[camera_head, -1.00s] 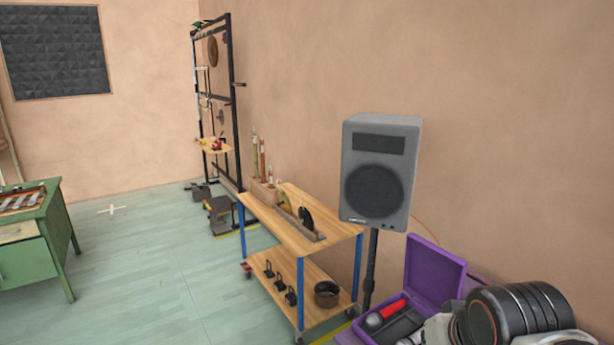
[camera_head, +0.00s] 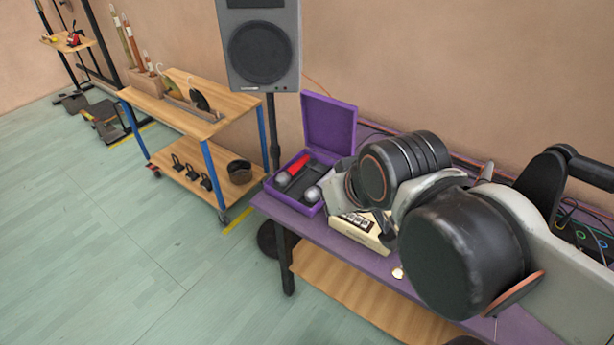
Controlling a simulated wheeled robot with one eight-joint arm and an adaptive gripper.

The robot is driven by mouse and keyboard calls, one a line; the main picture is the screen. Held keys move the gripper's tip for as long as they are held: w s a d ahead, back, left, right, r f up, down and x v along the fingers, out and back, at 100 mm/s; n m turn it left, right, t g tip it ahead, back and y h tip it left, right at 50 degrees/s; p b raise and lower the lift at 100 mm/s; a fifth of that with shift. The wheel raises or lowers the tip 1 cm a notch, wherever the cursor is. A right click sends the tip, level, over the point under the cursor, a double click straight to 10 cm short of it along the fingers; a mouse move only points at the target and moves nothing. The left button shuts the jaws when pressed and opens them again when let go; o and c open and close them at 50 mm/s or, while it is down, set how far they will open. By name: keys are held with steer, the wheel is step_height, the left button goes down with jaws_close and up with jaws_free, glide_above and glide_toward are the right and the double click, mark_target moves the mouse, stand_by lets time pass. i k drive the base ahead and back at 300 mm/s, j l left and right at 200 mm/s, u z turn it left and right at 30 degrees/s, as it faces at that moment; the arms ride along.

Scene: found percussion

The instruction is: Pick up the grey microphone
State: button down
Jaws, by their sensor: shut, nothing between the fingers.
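An open purple case (camera_head: 330,122) stands on the far left end of the purple-topped table (camera_head: 268,203). Inside lie a microphone with a red handle (camera_head: 298,165) and a dark grey microphone (camera_head: 312,193) with a round, pale grey head. The grey one lies to the right of the red one, near the case's front right corner. My arm's pale and black links cover the middle of the table, just right of the case.
A cream box with dark keys (camera_head: 358,228) lies right of the case, partly behind my arm. A grey speaker (camera_head: 262,52) on a stand rises behind the table's left end. A wooden trolley (camera_head: 180,112) stands left. The green floor in front is clear.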

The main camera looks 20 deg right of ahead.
mark_target(485, 178)
steer(key=z, duration=1.65)
steer(key=i+j+z, duration=0.1)
steer(key=z, duration=0.3)
steer(key=i+j+z, duration=0.1)
steer(key=z, duration=0.25)
